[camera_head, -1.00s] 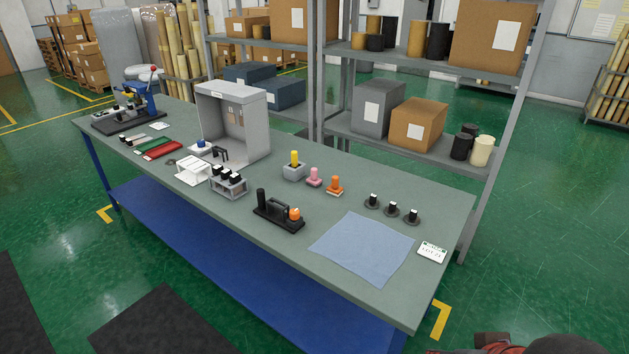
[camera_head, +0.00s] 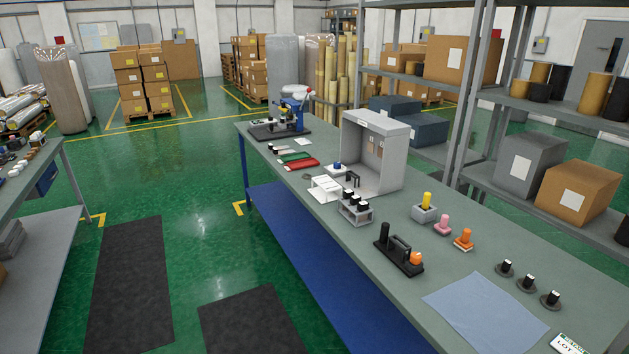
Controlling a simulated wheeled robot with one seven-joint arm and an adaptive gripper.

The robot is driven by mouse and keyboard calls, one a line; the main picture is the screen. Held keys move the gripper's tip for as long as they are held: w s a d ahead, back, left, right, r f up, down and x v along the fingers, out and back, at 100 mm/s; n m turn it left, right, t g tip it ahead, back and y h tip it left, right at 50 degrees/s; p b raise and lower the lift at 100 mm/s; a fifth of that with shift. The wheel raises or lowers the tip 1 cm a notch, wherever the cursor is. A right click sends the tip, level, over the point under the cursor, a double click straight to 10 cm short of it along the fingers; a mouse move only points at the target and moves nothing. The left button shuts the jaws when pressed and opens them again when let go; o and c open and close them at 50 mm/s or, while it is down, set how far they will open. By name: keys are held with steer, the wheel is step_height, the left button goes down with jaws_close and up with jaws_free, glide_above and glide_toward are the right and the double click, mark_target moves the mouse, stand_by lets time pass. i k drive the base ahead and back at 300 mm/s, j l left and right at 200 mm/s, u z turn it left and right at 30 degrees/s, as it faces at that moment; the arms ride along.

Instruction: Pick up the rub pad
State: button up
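Which thing is the rub pad, I cannot tell for sure. Small knob-handled pieces stand on the long grey-green bench (camera_head: 455,262): a pink one (camera_head: 442,225), an orange one with a pale underside (camera_head: 464,239), and a yellow-topped one (camera_head: 427,201) in a grey block (camera_head: 424,214). A black tray (camera_head: 399,258) nearer the front edge holds a black cylinder, a handle-like part and an orange knob (camera_head: 416,259). A blue cloth sheet (camera_head: 485,312) lies flat to their right. My gripper is not in view.
A grey open-fronted box (camera_head: 376,150), a rack of black bottles (camera_head: 355,208) and a blue press (camera_head: 288,118) stand further along the bench. Shelving (camera_head: 520,103) stands behind it. Green floor with dark mats (camera_head: 130,280) is open on the left, before another table (camera_head: 55,235).

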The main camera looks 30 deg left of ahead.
mark_target(442, 228)
steer(key=i+j+u, duration=0.1)
steer(key=i+j, duration=0.6)
steer(key=j, duration=0.35)
steer(key=i+j+u, duration=0.1)
steer(key=i+j, duration=0.65)
steer(key=j, duration=0.2)
steer(key=i+j+u, duration=0.15)
steer(key=i+j, duration=0.6)
steer(key=j, duration=0.2)
